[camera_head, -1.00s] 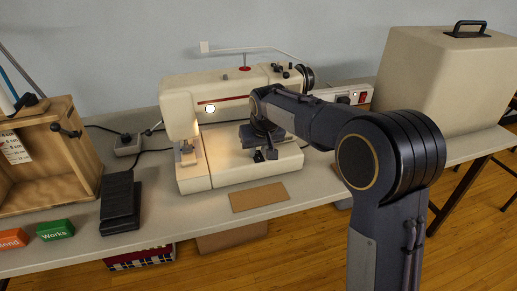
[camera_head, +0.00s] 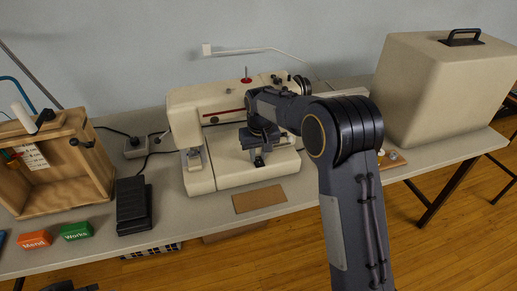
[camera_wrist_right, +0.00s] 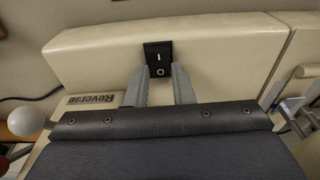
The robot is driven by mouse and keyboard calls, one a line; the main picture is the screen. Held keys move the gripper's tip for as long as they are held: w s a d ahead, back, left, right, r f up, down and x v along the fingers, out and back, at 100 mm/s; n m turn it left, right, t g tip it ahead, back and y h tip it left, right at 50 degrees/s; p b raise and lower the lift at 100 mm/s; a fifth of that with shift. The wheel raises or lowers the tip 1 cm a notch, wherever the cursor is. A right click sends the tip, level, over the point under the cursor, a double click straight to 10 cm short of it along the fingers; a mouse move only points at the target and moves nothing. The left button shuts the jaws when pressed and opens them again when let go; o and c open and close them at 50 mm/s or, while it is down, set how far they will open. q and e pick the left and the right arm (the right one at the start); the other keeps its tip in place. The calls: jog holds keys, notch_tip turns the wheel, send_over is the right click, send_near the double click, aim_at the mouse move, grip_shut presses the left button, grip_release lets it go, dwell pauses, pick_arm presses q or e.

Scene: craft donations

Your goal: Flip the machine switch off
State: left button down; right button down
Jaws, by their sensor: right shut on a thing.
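The cream sewing machine (camera_head: 190,120) stands on the table in the head view. Its needle area shows no warm glow. The black machine switch (camera_wrist_right: 158,54), marked I and O, is on the cream housing in the right wrist view; my arm hides it in the head view. My right gripper (camera_wrist_right: 160,78) is shut on the switch, its two grey fingertips at either side of the switch's lower end. In the head view this gripper (camera_head: 258,158) is in front of the machine.
A large beige case (camera_head: 440,95) stands at the right of the table. A black foot pedal (camera_head: 133,205), a wooden box (camera_head: 60,195), an orange block (camera_head: 34,241) and a green block (camera_head: 76,231) are at the left. A brown card (camera_head: 259,199) lies before the machine.

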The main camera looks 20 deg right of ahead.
aim_at(259, 161)
jog(key=c, duration=1.2)
grip_release()
jog(key=shift+c, duration=0.2)
jog(key=r, duration=0.5)
jog(key=s+r, duration=0.1)
jog(key=r, duration=0.1)
jog(key=shift+r, duration=0.4)
